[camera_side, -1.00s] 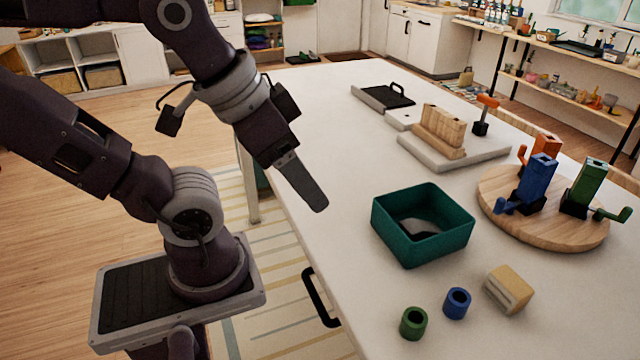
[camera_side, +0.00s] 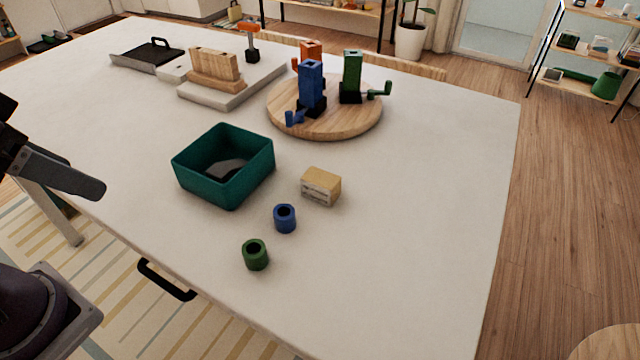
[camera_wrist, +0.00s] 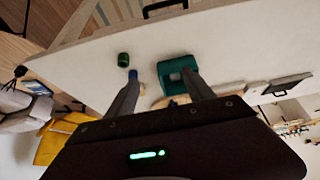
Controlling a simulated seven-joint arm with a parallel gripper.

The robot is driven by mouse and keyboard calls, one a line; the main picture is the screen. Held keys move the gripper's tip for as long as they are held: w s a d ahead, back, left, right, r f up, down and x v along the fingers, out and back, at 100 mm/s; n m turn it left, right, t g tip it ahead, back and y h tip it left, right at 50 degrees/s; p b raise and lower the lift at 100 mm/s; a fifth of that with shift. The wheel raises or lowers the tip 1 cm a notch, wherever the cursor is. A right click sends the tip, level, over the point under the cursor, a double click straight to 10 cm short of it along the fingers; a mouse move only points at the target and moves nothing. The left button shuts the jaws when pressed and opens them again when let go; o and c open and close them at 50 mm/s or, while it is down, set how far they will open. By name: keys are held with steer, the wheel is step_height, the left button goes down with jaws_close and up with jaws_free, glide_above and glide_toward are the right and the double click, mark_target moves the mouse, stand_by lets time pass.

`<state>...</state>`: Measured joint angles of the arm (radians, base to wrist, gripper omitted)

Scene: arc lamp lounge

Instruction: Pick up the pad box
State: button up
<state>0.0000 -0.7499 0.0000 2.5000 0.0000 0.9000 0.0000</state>
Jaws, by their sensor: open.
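The small tan box with a pale label face (camera_side: 321,186), which looks like the pad box, lies on the white table to the right of the teal open bin (camera_side: 205,188). My gripper (camera_side: 96,188) is at the left edge of the side view, above the table's near-left edge, well left of the tan box. In the wrist view my gripper (camera_wrist: 164,74) has its two fingers apart with nothing held between them. The teal bin (camera_wrist: 164,76) shows beyond the fingers.
A blue ring (camera_side: 285,218) and a green ring (camera_side: 255,254) stand in front of the tan box. A round wooden board (camera_side: 350,125) with blue, orange and green holders is behind it. A pale slab with a wooden block (camera_side: 215,70) stands farther back. The right table is clear.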

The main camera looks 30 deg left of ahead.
steer(key=shift+o, duration=0.2)
steer(key=o, duration=0.6)
